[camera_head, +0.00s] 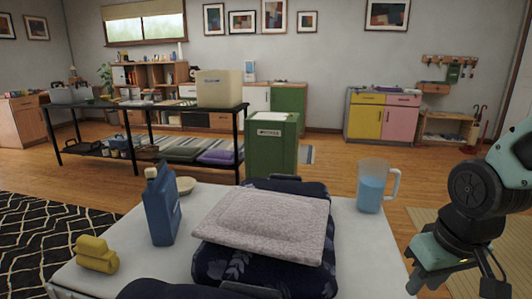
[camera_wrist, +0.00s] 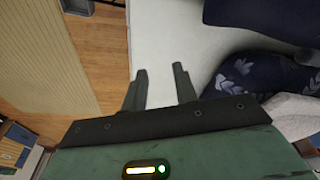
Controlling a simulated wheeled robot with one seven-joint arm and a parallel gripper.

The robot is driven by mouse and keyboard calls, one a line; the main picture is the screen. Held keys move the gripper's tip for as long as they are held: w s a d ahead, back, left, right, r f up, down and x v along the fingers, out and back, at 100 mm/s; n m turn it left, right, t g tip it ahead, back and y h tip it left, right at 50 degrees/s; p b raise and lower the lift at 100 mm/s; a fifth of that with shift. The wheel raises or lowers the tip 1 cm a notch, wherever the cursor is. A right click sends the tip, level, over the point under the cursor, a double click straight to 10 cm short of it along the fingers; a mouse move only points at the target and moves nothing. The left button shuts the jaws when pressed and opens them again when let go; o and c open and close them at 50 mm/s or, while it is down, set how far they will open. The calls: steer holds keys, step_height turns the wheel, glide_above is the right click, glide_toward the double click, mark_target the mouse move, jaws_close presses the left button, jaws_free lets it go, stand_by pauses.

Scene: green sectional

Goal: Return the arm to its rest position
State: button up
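My arm (camera_head: 478,190) is bent at the right side in the head view, with its hand (camera_head: 440,262) low beside the right edge of a white table (camera_head: 345,225). In the wrist view my gripper (camera_wrist: 160,68) has its two fingers apart with nothing between them, so it is open and empty. The fingers point over the white table top (camera_wrist: 165,40). A dark blue patterned cloth item (camera_wrist: 255,75) lies to their right, apart from them. My fingertips are not clearly visible in the head view.
The table carries a folded light cloth (camera_head: 265,222) on the dark blue item, a blue bottle (camera_head: 160,205), a yellow object (camera_head: 96,254), a small dish (camera_head: 184,186) and a clear jug of blue liquid (camera_head: 372,188). A green bin (camera_head: 270,150) stands behind. Wooden floor (camera_head: 420,180) is open to the right.

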steer(key=s+a+r+n+g, duration=0.2)
steer(key=s+a+n, duration=0.5)
steer(key=s+a, duration=0.7)
step_height(320, 180, up, 22)
steer(key=w+p, duration=0.2)
steer(key=p, duration=2)
steer(key=shift+f+m, duration=0.15)
steer(key=shift+m, duration=0.25)
